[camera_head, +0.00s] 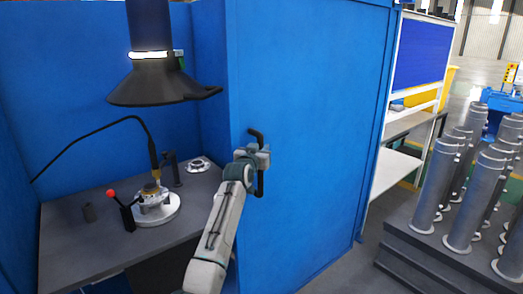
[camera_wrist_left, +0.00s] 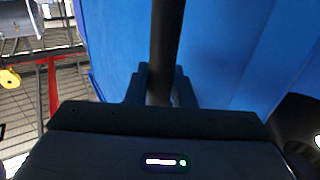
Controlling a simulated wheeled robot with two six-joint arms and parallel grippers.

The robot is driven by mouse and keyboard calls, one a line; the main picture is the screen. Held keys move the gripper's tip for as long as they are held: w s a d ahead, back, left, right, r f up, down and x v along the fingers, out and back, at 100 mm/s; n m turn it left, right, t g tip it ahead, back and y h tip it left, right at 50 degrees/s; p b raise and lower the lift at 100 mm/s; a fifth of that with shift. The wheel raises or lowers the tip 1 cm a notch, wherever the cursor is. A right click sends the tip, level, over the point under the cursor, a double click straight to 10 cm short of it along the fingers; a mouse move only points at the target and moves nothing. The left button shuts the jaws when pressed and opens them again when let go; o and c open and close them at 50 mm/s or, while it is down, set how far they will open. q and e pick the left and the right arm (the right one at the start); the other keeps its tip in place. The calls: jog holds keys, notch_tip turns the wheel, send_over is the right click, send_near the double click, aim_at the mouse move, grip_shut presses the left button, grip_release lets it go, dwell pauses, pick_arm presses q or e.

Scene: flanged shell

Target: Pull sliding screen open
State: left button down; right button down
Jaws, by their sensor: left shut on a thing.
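The sliding screen (camera_head: 310,120) is a tall blue panel right of the work booth, standing across its right part. A dark vertical handle (camera_head: 260,184) is fixed near the screen's left edge. My left gripper (camera_head: 262,158) is at the handle, shut on it. In the left wrist view the handle (camera_wrist_left: 164,50) runs down between the two fingers of my left gripper (camera_wrist_left: 160,85), with the blue screen (camera_wrist_left: 220,50) behind. My right gripper is in neither view.
Left of the screen, the booth holds a grey worktable (camera_head: 75,240) with a round fixture (camera_head: 155,208) and a black hood (camera_head: 155,85) above. Right of the screen stand a shelf (camera_head: 395,170) and several grey flanged cylinders (camera_head: 435,190) on a dark platform.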

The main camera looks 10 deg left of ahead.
pick_arm(q)
jog(key=c, duration=1.3)
grip_release()
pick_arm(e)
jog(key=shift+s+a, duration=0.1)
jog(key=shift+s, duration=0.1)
pick_arm(q)
jog(key=shift+s, duration=0.15)
jog(key=s+a+b, duration=0.1)
jog(key=s+b, duration=0.2)
jog(key=s, duration=0.7)
jog(key=shift+s, duration=0.25)
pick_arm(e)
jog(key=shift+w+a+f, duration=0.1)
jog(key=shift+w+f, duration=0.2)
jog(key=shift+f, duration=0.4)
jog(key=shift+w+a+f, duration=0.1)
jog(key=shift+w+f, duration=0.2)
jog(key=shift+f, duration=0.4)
pick_arm(q)
jog(key=shift+a, duration=0.1)
